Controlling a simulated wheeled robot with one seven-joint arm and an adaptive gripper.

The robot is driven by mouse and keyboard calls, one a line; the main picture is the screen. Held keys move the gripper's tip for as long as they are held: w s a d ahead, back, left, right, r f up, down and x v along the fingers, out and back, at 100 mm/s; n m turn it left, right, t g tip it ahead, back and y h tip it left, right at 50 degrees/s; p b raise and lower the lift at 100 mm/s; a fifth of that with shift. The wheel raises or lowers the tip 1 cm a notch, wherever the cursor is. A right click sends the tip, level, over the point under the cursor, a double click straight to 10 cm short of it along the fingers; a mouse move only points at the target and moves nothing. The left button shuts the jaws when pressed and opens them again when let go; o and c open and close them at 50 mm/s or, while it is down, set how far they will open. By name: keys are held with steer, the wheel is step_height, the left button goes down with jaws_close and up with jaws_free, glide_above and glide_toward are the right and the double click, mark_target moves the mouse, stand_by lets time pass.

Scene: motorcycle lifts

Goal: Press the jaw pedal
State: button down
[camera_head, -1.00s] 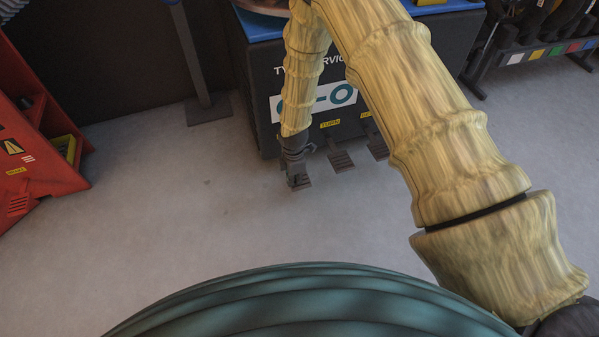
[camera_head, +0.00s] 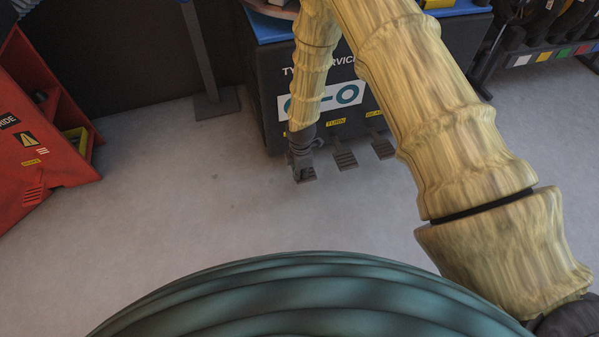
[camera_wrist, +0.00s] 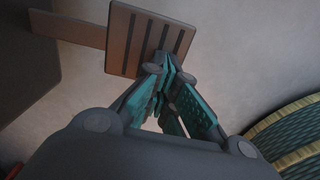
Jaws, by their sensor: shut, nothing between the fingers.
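The black tyre service machine (camera_head: 268,108) stands at the back centre with three pedals low on its front. The middle pedal (camera_head: 345,160) is under a yellow TURN label, and the right pedal (camera_head: 383,149) has a partly readable label. The left pedal (camera_head: 308,178) is at my gripper (camera_head: 303,172); my arm hides its label, so I cannot read whether it is the jaw pedal. In the wrist view this ribbed pedal (camera_wrist: 150,42) is a flat plate on a bar. My gripper (camera_wrist: 172,72) is shut and empty, its tips overlapping the plate's edge. I cannot tell whether they touch.
A red machine (camera_head: 40,150) with its own pedal (camera_head: 34,190) stands at the left. A grey post on a base plate (camera_head: 216,104) stands behind. A dark rack (camera_head: 530,50) is at the right back. The grey floor (camera_head: 200,200) in front is clear.

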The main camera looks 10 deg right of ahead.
step_height(320, 180, up, 11)
steer(key=s+p, duration=0.2)
steer(key=p, duration=0.2)
steer(key=shift+s, duration=0.15)
steer(key=shift+d+f, duration=0.1)
steer(key=shift+f, duration=0.05)
steer(key=s+d+f+m, duration=0.25)
steer(key=s+m, duration=0.35)
steer(key=s, duration=0.6)
steer(key=s+d+f+m, duration=0.1)
steer(key=s+d+m, duration=0.3)
steer(key=s+m, duration=0.5)
steer(key=s+d+f+m, duration=0.2)
steer(key=s+d+m, duration=0.15)
steer(key=s, duration=1.05)
step_height(320, 180, up, 34)
steer(key=m+p, duration=0.1)
steer(key=p, duration=3.3)
steer(key=shift+w+f, duration=0.2)
steer(key=shift+f, duration=0.05)
